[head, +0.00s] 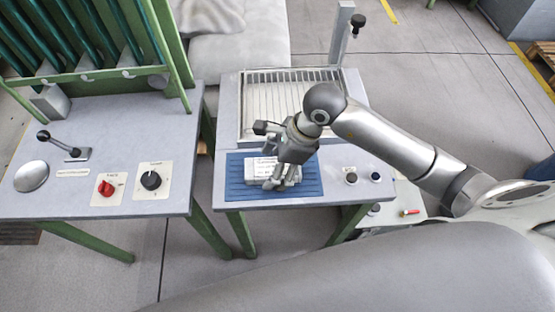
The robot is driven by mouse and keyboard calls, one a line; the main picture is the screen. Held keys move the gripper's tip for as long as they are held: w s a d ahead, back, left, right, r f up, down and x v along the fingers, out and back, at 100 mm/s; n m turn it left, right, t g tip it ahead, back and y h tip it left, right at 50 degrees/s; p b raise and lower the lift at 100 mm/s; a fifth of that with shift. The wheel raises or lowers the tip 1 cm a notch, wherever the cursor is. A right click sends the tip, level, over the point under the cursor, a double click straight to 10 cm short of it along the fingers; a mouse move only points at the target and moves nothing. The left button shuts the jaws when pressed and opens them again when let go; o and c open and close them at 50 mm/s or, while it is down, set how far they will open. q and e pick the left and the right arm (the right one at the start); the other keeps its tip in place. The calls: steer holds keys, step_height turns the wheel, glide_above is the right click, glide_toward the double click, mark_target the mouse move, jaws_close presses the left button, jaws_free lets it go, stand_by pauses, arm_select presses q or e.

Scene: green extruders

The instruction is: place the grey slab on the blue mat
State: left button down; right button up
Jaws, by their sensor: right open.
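The grey slab (262,168) is a pale, light-coloured block lying on the blue mat (236,189). The mat is on the front left part of the right-hand table. My right gripper (279,182) is right over the slab's right part, fingers pointing down, and it hides some of the slab. Its fingers are open; I cannot tell whether they touch the slab. My left gripper is not in view.
A ribbed tray (290,75) stands behind the mat, with a grey post (341,35) at its back right. Two knobs (352,178) sit right of the mat. The left table holds a red knob (106,188), a black knob (150,180) and a lever (60,143).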

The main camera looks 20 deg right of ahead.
steer(key=shift+r, duration=0.25)
steer(key=v, duration=1.1)
steer(key=shift+d+r, duration=0.25)
steer(key=shift+r, duration=0.1)
steer(key=shift+s, duration=0.1)
